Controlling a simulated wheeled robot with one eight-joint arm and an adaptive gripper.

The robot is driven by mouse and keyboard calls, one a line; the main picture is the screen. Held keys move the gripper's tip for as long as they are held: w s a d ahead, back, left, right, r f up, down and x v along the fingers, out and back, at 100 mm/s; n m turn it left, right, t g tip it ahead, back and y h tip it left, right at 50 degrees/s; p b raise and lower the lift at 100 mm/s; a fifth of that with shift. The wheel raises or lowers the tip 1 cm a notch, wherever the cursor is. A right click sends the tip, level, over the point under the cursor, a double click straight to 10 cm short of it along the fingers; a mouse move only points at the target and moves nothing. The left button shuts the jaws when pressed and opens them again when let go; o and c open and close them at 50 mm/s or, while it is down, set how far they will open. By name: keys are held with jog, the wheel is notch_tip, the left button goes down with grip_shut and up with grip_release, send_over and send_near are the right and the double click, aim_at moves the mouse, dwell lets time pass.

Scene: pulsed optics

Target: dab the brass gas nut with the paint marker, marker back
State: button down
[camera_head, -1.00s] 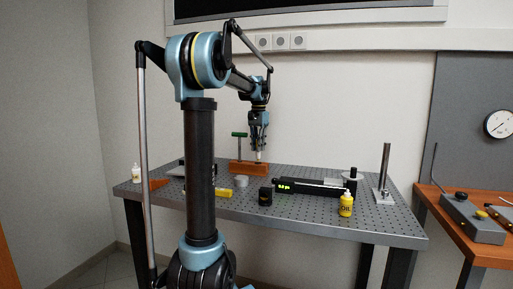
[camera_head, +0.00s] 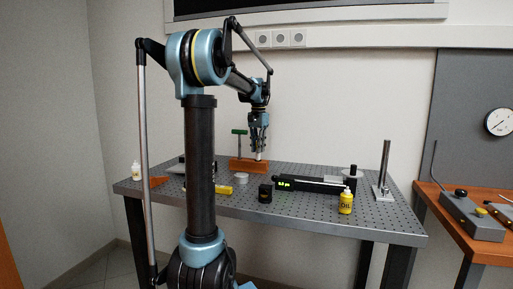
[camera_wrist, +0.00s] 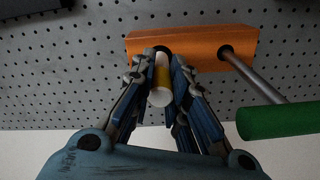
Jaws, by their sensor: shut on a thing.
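The paint marker (camera_wrist: 162,82) is a white rod with a yellow band, held between the fingers of my gripper (camera_wrist: 162,88) in the wrist view. The marker stands at a hole of the orange block (camera_wrist: 195,42); I cannot tell whether its lower end is in the hole or just above it. In the head view my gripper (camera_head: 260,143) is over the right part of the orange block (camera_head: 240,167), with the white marker (camera_head: 258,157) below its fingers. I cannot make out the brass gas nut in either view.
A green-handled tool (camera_head: 239,132) stands in the block's other hole, close to my gripper. A black device with green digits (camera_head: 310,185), a black jar (camera_head: 265,193), a yellow oil bottle (camera_head: 346,201) and a metal post (camera_head: 384,170) stand on the perforated table (camera_head: 300,214).

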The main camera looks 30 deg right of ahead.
jog(key=shift+f, duration=0.1)
dwell(0.3)
jog(key=shift+f, duration=1)
jog(key=c, duration=1.5)
grip_release()
jog(key=shift+r, duration=0.15)
notch_tip(320, 180, up, 16)
jog(key=shift+f, duration=0.15)
